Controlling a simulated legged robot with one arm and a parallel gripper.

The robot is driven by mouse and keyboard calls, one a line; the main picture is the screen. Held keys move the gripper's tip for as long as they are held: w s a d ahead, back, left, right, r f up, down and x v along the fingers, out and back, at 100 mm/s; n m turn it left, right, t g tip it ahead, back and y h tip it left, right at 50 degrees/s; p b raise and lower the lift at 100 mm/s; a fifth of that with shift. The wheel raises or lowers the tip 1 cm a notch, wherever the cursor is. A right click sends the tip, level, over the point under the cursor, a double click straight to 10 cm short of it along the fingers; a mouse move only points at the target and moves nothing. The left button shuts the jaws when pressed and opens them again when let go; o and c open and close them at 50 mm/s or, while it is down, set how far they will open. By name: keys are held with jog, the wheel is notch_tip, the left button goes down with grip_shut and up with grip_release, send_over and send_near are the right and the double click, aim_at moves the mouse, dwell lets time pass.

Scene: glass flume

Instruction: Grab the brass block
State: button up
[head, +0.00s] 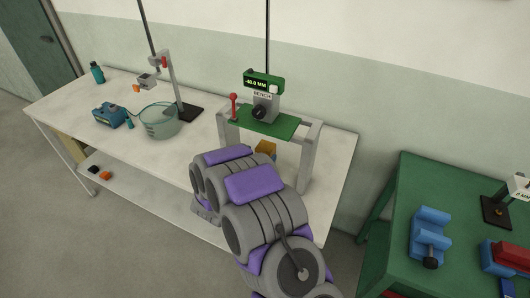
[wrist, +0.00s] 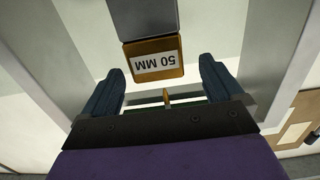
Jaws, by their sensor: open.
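The brass block (wrist: 155,48) is in the wrist view, with a white "50 MM" label that reads upside down. My gripper (wrist: 160,72) is open, with one dark blue finger to each side of the block and a visible gap on both sides. In the head view the brass block (head: 265,148) shows as a small yellow patch under the green-topped bench stand (head: 268,122). My arm hides its lower part, and my fingers are hidden there too.
A grey block (wrist: 145,15) adjoins the brass block in the wrist view. The stand's grey leg (head: 310,155) is right of the brass block. A glass bowl (head: 160,122) and blue device (head: 108,115) are left on the white bench (head: 75,100). A green table (head: 395,225) stands right.

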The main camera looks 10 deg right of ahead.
aim_at(265, 149)
jog(key=b+x, duration=0.1)
jog(key=x, duration=0.3)
jog(key=shift+d+f, duration=0.15)
jog(key=shift+w+d, duration=0.2)
jog(key=shift+w, duration=0.2)
grip_shut()
dwell(0.5)
